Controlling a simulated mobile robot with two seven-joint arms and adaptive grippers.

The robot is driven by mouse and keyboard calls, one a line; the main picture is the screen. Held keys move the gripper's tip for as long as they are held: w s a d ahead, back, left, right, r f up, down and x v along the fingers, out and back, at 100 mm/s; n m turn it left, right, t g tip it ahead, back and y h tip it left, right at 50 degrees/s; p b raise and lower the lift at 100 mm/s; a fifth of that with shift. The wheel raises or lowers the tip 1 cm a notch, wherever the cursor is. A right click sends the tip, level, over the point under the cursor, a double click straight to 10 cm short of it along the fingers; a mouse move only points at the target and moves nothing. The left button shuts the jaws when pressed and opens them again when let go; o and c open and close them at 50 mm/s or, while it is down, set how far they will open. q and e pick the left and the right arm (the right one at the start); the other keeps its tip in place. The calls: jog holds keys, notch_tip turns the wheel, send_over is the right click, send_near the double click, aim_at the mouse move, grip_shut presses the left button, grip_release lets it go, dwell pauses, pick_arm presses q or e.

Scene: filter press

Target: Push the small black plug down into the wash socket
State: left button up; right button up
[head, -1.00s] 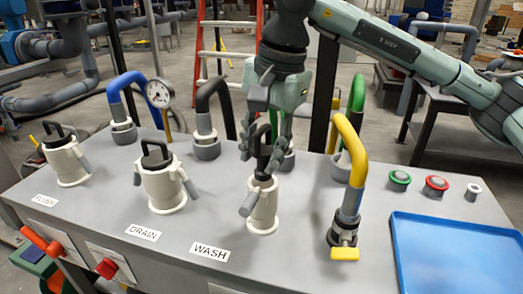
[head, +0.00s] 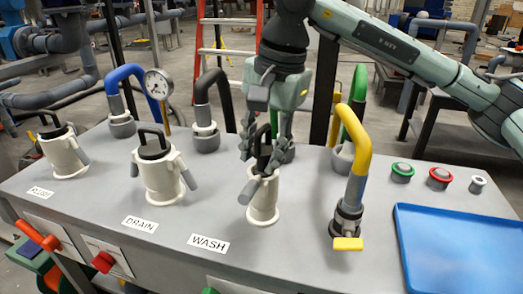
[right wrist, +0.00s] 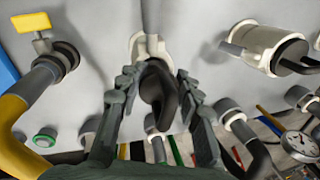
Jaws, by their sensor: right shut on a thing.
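The small black plug (head: 264,155) stands upright at the mouth of the white wash socket (head: 264,205), behind the WASH label. Its looped black handle shows above the rim; how deep its lower part sits is hidden. My right gripper (head: 265,150) points down with one finger on each side of the handle, shut on the plug. In the right wrist view the plug (right wrist: 160,90) shows between the two fingers, with the white socket (right wrist: 150,46) beyond it. My left gripper is in no view.
The drain socket (head: 160,182) and flush socket (head: 66,157) hold black-handled plugs to the left. A yellow pipe (head: 358,155) with a yellow valve stands close on the right. A black pipe (head: 203,95) rises behind. A blue tray (head: 402,250) lies at the right.

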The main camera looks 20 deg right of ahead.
jog(key=shift+f+b, duration=0.3)
jog(key=shift+f, duration=0.1)
dwell(0.3)
jog(key=o, duration=1.2)
